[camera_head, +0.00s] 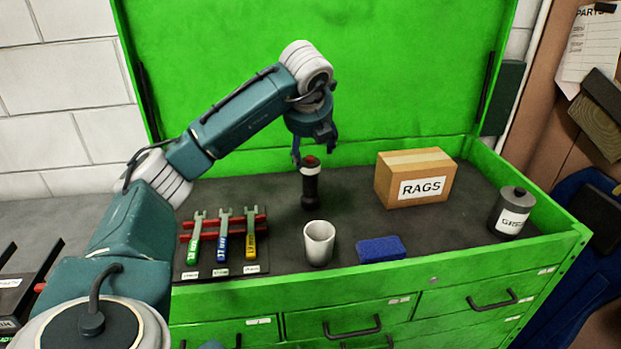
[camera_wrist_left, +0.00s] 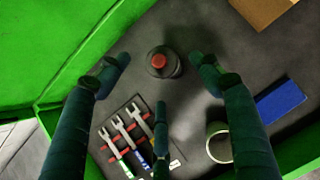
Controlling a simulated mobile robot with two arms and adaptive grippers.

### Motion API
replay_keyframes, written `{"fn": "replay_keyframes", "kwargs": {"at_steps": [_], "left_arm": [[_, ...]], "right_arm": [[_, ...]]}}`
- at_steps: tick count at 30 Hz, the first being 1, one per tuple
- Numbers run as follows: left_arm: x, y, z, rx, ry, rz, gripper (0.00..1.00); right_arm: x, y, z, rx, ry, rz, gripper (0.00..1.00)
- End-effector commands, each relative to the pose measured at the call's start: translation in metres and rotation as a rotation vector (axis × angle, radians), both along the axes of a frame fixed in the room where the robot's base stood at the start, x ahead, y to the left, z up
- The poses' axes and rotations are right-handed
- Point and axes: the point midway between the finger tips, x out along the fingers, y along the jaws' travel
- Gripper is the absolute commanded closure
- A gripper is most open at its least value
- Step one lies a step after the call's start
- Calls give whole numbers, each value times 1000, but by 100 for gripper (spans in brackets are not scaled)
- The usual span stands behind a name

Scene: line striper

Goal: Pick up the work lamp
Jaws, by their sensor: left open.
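The work lamp (camera_head: 310,186) looks like a black upright cylinder with a pale band and a red top, standing on the dark top of the green tool chest. My left gripper (camera_head: 314,150) is above it, pointing down. In the left wrist view the lamp (camera_wrist_left: 161,63) shows from above, between the spread fingers of my left gripper (camera_wrist_left: 160,85), which is open and empty. The fingers appear apart from the lamp. My right gripper is in neither view.
A wrench rack (camera_head: 222,243) lies left of the lamp. A white cup (camera_head: 319,243) and a blue sponge (camera_head: 381,249) are in front. A RAGS box (camera_head: 415,177) and a grey can (camera_head: 511,213) stand to the right. The green raised lid (camera_head: 400,70) rises behind.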

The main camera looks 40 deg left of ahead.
Motion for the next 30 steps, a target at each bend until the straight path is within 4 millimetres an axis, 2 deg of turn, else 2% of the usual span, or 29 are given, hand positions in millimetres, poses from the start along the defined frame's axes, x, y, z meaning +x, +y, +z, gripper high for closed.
{"fn": "replay_keyframes", "kwargs": {"at_steps": [6, 10, 14, 17, 21, 29, 30], "left_arm": [[13, 11, -28, 0, 4, -2, 35], [17, 14, -35, 0, 2, -4, 35], [22, 20, -45, 0, 6, -2, 35], [28, 26, -58, 0, 7, -3, 35], [36, 31, -74, -2, 3, -4, 35], [38, 33, -79, 0, 0, -4, 35], [38, 33, -79, 0, 0, -4, 39]], "right_arm": [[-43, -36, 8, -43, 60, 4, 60], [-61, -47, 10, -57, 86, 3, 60], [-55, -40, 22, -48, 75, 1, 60], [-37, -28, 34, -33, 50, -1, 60], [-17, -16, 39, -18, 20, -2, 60], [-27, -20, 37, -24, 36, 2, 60], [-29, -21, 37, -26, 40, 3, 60]]}}
